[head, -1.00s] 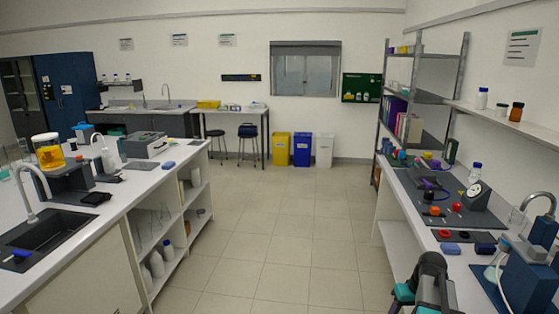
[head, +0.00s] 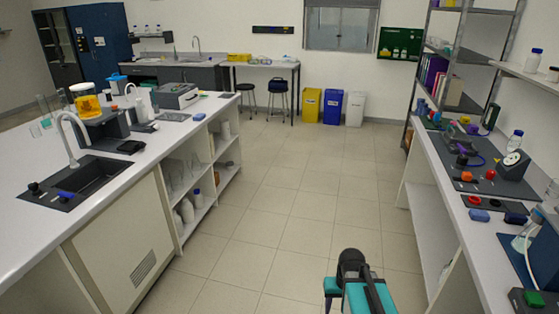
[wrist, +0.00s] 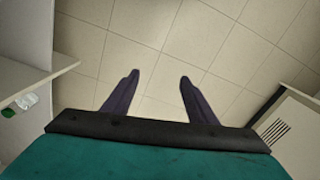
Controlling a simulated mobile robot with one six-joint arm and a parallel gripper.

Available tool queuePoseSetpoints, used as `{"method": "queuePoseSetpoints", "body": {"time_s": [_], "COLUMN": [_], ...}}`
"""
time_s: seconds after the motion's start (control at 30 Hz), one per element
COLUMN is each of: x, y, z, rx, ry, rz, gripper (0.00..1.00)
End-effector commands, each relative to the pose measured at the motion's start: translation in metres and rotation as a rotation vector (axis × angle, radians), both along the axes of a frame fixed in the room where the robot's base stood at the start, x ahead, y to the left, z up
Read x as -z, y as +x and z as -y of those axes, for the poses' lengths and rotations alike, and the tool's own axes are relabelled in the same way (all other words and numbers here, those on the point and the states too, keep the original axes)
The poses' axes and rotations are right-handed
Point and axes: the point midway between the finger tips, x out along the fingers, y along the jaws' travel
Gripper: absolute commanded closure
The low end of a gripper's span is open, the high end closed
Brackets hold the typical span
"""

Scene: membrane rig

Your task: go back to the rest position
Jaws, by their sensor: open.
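In the wrist view my gripper (wrist: 159,79) has its two dark fingers spread apart, with nothing between them. Bare floor tiles show beyond the fingertips. In the head view my folded arm (head: 355,285), teal and black, shows at the bottom, right of centre, over the aisle floor. The fingers cannot be made out in that view.
The left bench (head: 210,110) has a sink, a jar of orange liquid (head: 86,100) and open shelves below. The right bench (head: 455,235) carries a rig with coloured knobs. The tiled aisle (head: 290,190) between them is clear, back to the yellow bin (head: 311,105) and other bins.

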Motion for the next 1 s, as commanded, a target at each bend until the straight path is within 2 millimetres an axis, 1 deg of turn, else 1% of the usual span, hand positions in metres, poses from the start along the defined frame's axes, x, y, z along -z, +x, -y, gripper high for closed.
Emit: {"method": "queuePoseSetpoints", "body": {"time_s": [0.07, 0.27, 0.3, 0.47, 0.67, 0.87, 1.0], "x": [0.005, 0.016, 0.026, 0.053, 0.095, 0.149, 0.185], "y": [-0.006, -0.017, -0.021, -0.038, -0.067, -0.110, -0.143], "z": [-0.012, -0.035, -0.032, -0.031, -0.031, -0.031, -0.031], "rx": [-0.008, -0.016, -0.013, -0.014, -0.016, -0.020, -0.021], "ry": [-0.006, -0.020, -0.020, -0.018, -0.018, -0.017, -0.017], "rz": [-0.003, -0.006, -0.018, -0.060, -0.125, -0.214, -0.279], "gripper": [0.48, 0.48, 0.48, 0.48, 0.48, 0.48, 0.48]}}
